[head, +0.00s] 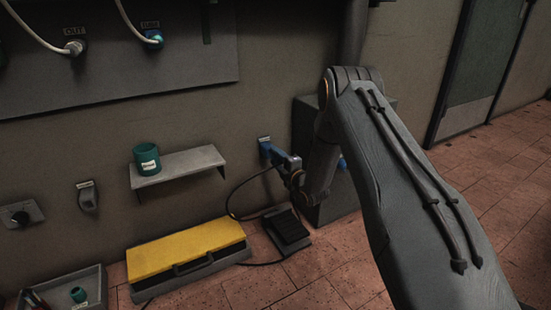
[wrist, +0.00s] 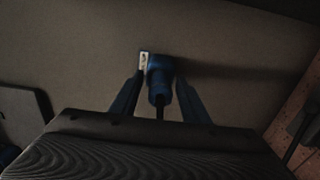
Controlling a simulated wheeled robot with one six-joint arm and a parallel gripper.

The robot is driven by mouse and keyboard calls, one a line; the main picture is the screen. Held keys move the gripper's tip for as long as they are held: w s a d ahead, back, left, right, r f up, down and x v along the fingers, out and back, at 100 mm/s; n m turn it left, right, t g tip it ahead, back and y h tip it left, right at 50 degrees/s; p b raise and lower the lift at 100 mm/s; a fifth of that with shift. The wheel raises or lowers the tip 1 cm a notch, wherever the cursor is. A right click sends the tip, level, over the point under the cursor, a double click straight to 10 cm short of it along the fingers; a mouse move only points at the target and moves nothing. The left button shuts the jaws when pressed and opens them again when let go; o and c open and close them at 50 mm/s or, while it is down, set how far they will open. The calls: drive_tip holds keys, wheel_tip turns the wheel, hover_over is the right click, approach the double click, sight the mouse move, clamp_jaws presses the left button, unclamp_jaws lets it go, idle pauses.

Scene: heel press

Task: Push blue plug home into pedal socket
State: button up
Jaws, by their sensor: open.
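The blue plug (wrist: 158,70) shows in the wrist view, upright against the wall beside a small pale plate (wrist: 144,61). Its dark cable end points toward my gripper. My gripper (wrist: 160,84) is open, with one finger on each side of the plug and visible gaps between. In the head view my gripper (head: 279,155) is at the wall by a blue fitting (head: 265,147) under a pale label; plug and socket cannot be told apart there. The socket opening is hidden, so I cannot tell how deep the plug sits. The black foot pedal (head: 287,230) lies on the floor below.
A black cable (head: 231,200) loops from the wall fitting toward the floor. A grey shelf (head: 195,166) holds a teal cup (head: 146,158). A yellow-topped box (head: 186,250) and a grey tray (head: 95,280) stand below. A dark cabinet (head: 338,205) stands close right of my gripper.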

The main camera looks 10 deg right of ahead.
sight(281, 161)
clamp_jaws()
drive_tip(key=shift+s, duration=0.1)
drive_tip(key=shift+p+v, duration=2.2)
drive_tip(key=shift+v, duration=0.7)
drive_tip(key=shift+s+d, duration=0.1)
drive_tip(key=p+v, duration=1.3)
drive_tip(key=v, duration=1)
idle(1.4)
